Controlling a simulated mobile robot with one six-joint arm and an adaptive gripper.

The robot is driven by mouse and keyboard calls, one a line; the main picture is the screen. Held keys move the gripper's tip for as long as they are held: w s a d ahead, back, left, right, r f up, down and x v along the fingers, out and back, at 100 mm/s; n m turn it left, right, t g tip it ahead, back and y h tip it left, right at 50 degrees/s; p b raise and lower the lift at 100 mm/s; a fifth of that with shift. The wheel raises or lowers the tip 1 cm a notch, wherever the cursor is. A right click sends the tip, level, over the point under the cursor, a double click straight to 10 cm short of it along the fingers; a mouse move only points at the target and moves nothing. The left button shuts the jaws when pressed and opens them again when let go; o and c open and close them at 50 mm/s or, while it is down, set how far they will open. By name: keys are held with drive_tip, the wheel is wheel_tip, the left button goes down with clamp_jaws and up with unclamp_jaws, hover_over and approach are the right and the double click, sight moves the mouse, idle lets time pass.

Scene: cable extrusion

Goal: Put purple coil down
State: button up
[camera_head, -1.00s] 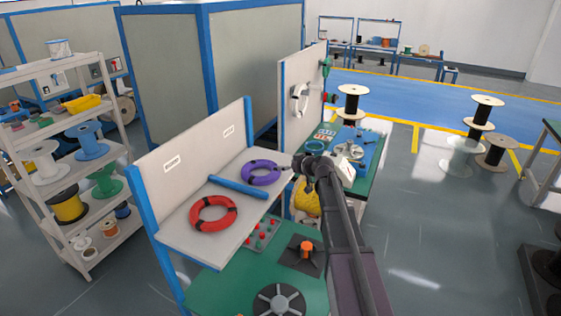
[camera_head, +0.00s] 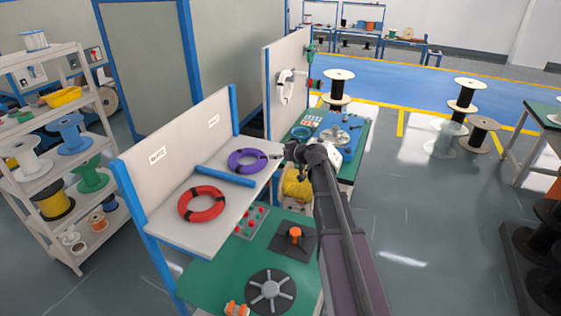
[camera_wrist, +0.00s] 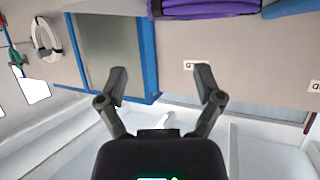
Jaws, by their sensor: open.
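The purple coil (camera_head: 247,170) lies flat on the white upper shelf (camera_head: 240,199) of the workstation, at its right end. It shows cut off at the top edge of the wrist view (camera_wrist: 205,8), with a black band around it. My gripper (camera_head: 281,154) is just right of the coil at the shelf's right edge. In the wrist view my gripper's fingers (camera_wrist: 160,76) are spread apart with nothing between them. The coil lies outside the fingers.
A blue divider bar (camera_head: 225,176) separates the purple coil from a red coil (camera_head: 185,206) on the same shelf. A white back panel (camera_head: 180,150) rises behind. Below is a green table (camera_head: 215,268) with an orange-topped fixture (camera_head: 295,235) and a grey spoked wheel (camera_head: 270,290).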

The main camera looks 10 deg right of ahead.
drive_tip(key=s+a+f+m+g+h, duration=0.1)
drive_tip(key=s+f+m+g+h, duration=0.1)
drive_tip(key=s, duration=0.9)
drive_tip(key=s+a+f+m+g+h, duration=0.1)
drive_tip(key=s+f+g, duration=0.4)
drive_tip(key=s, duration=0.5)
drive_tip(key=s+a+f+m+g+h, duration=0.2)
drive_tip(key=s+f+m+g+h, duration=0.1)
drive_tip(key=s, duration=0.8)
drive_tip(key=shift+s+f+g+h, duration=0.4)
drive_tip(key=shift+f+g, duration=0.1)
drive_tip(key=shift+g, duration=0.2)
drive_tip(key=shift+w+a, duration=0.1)
drive_tip(key=shift+a, duration=0.05)
wheel_tip(320, 180, down, 10)
drive_tip(key=b, duration=0.9)
drive_tip(key=shift+r+b, duration=0.2)
drive_tip(key=shift+b, duration=0.1)
